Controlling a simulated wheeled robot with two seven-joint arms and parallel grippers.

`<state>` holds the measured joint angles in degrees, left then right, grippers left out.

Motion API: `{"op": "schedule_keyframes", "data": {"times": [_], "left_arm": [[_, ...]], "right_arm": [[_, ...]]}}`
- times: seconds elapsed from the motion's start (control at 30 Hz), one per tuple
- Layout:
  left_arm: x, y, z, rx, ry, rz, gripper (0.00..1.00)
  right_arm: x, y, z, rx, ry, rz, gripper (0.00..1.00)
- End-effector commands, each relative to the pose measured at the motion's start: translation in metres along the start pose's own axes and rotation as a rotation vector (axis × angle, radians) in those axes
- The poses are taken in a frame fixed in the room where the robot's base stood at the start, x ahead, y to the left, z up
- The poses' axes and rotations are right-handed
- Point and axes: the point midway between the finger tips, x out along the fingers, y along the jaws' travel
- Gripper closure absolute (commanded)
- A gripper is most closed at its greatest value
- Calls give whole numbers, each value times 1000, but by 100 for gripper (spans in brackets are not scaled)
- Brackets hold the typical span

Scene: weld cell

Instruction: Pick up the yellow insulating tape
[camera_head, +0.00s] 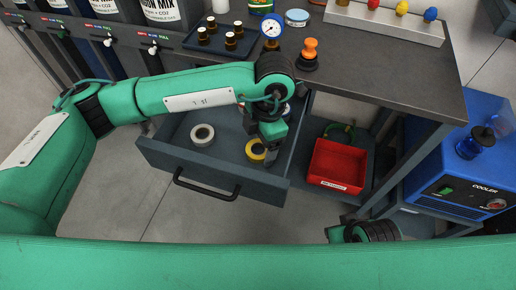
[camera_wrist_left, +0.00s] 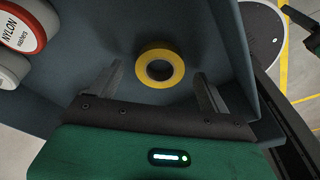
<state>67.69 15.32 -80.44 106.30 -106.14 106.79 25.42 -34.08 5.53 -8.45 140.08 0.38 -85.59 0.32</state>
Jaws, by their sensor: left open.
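The yellow insulating tape (camera_head: 256,149) is a ring lying in the open drawer (camera_head: 215,182), near its right side. In the left wrist view the tape (camera_wrist_left: 160,68) shows whole, flat on the drawer floor, just beyond the fingertips. My left gripper (camera_head: 270,157) is above the drawer, over the right part of the tape, and hides some of it. In the left wrist view the left gripper (camera_wrist_left: 157,85) has its two fingers spread wide, with nothing held between them. My right gripper does not show clearly; only a dark and green arm part is at the lower right.
A white tape roll (camera_head: 202,135) lies in the drawer's left part. A roll labelled nylon (camera_wrist_left: 22,28) lies near the drawer wall. The drawer's side wall is close to the gripper. A red bin (camera_head: 337,165) stands right of the drawer. The workbench top (camera_head: 395,58) overhangs behind.

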Motion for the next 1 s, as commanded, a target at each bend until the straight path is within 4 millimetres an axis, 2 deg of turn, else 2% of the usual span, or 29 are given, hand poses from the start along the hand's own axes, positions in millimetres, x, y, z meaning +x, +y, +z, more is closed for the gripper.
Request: {"op": "schedule_keyframes", "data": {"times": [0.1, 0.3, 0.37, 0.5, 0.57, 0.83, 1.0], "left_arm": [[12, 0, 0, 0, -1, -1, 20], [13, 0, 0, 0, -1, 0, 20], [13, 0, 0, 0, -1, 0, 30], [13, 0, 0, 0, -1, 0, 57], [13, 0, 0, 0, -1, 0, 68], [12, 0, 0, 0, -1, 0, 68], [3, 0, -1, 0, -2, 1, 68]], "right_arm": [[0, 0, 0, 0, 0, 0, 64], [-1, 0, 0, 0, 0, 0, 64], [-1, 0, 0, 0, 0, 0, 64], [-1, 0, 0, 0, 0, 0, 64], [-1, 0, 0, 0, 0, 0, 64], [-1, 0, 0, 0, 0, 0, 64], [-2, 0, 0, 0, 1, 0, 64]]}}
